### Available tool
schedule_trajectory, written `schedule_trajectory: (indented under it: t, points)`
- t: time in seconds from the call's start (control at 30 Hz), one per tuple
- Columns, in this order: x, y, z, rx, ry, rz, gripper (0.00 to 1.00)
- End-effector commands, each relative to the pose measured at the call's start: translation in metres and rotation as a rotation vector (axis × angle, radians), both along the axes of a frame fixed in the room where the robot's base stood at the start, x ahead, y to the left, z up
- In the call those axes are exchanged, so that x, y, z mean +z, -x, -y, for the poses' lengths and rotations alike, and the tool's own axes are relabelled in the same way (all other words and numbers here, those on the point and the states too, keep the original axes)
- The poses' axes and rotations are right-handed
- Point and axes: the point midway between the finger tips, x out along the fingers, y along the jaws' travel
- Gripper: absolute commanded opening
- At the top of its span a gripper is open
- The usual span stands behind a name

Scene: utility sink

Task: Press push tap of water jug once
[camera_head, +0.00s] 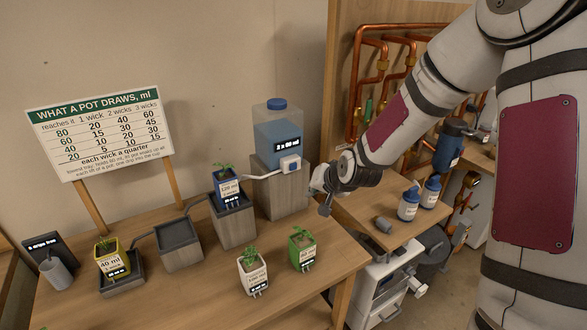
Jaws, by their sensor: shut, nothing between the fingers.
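The water jug (277,138) is a clear blue container with a blue cap, standing on a tall grey wooden block (283,195) at the back of the table. A small dark display shows on its front. Its push tap (290,163) is a white fitting with a blue mark, low on the jug's front right. A pale spout runs left from it toward the blue pot. My gripper (323,193) is shut and empty, just right of the tap and slightly lower in the picture. A gap shows between them. The fingers are small and partly hidden by the wrist.
Potted plants stand in the blue (231,190), yellow (112,260), white (253,275) and green (302,250) pots. Stepped grey trays (178,245) hold some. A sign (100,132) stands behind. Blue bottles (409,204) and copper pipes (372,85) are at right.

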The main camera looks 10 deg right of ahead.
Motion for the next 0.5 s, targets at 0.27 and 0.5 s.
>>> schedule_trajectory:
  t: [0.27, 0.5]
  points:
    - [-0.003, -0.040, -0.012, 0.002, 0.001, 0.004, 0.00]
    - [-0.001, -0.062, -0.020, 0.002, 0.000, 0.003, 0.00]
